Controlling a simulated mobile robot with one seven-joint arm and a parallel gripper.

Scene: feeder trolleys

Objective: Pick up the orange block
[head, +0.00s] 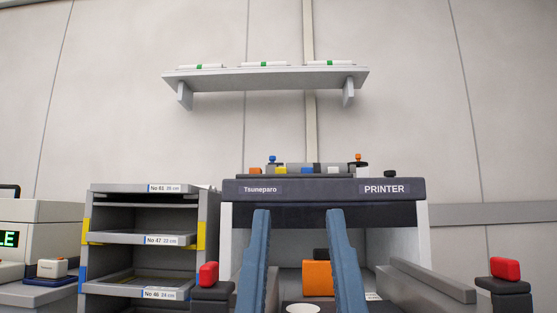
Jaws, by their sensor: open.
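An orange block (317,278) stands inside the open bay of the printer (296,188), with a dark piece showing behind its top. My gripper (298,213) is open, its two blue fingers rising from the bottom of the picture in front of the bay. The block shows in the gap between the fingers, nearer the right one. The gap looks empty; I cannot tell how far the block lies beyond the fingers. A much smaller orange piece (255,171) lies on top of the printer at the left.
Grey rails with red-topped posts (208,274) (505,268) flank the bay. A rack with several shelves (150,239) stands at the left. Small parts clutter the printer's top. A wall shelf (265,78) hangs above. A pale disc (303,309) lies low between the fingers.

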